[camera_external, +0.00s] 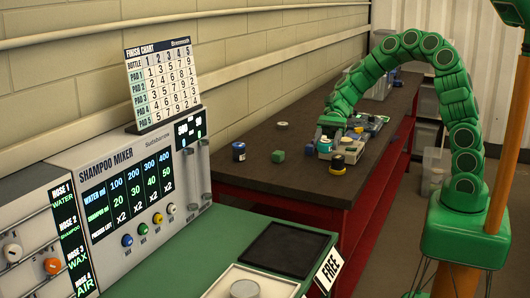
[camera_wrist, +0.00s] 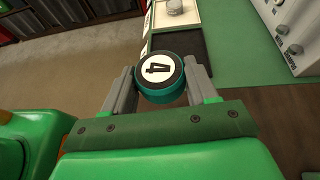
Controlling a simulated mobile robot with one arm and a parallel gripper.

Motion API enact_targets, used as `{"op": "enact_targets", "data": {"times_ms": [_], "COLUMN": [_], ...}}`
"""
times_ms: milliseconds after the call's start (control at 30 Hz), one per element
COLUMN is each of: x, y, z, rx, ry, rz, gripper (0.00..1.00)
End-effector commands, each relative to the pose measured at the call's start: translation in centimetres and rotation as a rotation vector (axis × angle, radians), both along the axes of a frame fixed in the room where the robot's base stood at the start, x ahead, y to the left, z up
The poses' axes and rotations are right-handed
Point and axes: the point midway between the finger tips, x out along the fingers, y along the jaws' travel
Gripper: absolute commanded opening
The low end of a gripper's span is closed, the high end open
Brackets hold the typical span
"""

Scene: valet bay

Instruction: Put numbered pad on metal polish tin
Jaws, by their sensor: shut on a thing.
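A round teal pad (camera_wrist: 160,70) with a black face and a white disc marked 4 is held between the two grey fingers of my gripper (camera_wrist: 164,76) in the wrist view. In the external view my gripper (camera_external: 328,132) is low over the right part of the dark bench, and the held pad is too small there to make out surely. No label is readable, so I cannot tell which is the metal polish tin.
Several items crowd around my gripper. The shampoo mixer (camera_external: 135,190) stands left. The green counter (camera_external: 180,262) in front bears a black mat (camera_external: 285,246) and white tray (camera_external: 222,288).

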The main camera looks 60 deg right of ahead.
Motion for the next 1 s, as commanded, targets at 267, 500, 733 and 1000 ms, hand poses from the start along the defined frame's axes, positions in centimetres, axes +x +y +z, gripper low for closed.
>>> {"op": "enact_targets", "data": {"times_ms": [267, 500, 733, 1000], "x": [1.5, 2.0, 2.0, 1.1], "y": [6.7, 12.3, 17.8, 24.2], "z": [-0.2, -0.5, -0.9, -1.5], "rx": [0.001, 0.0, -0.001, 0.0], "ry": [0.001, 0.001, 0.0, 0.0], "rz": [0.016, 0.024, 0.029, 0.037], "gripper": [0.29, 0.29, 0.29, 0.29]}}
